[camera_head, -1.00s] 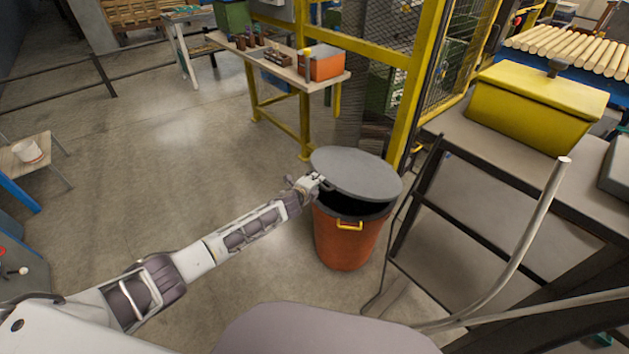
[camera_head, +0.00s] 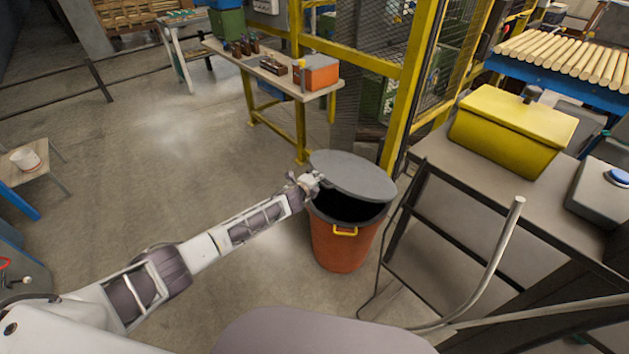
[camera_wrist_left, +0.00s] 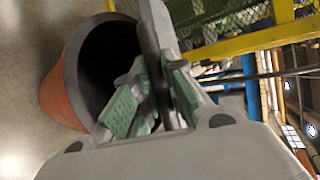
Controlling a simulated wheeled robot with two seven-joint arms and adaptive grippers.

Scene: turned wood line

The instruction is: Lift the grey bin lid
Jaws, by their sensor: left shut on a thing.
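The grey bin lid (camera_head: 354,174) is round and flat and sits tilted above the orange-red bin (camera_head: 345,248), with a dark gap between lid and rim at the near side. My right gripper is not in view.
A yellow post (camera_head: 413,90) is just behind the bin. A workbench (camera_head: 270,72) stands farther back. The floor left of the bin is clear.

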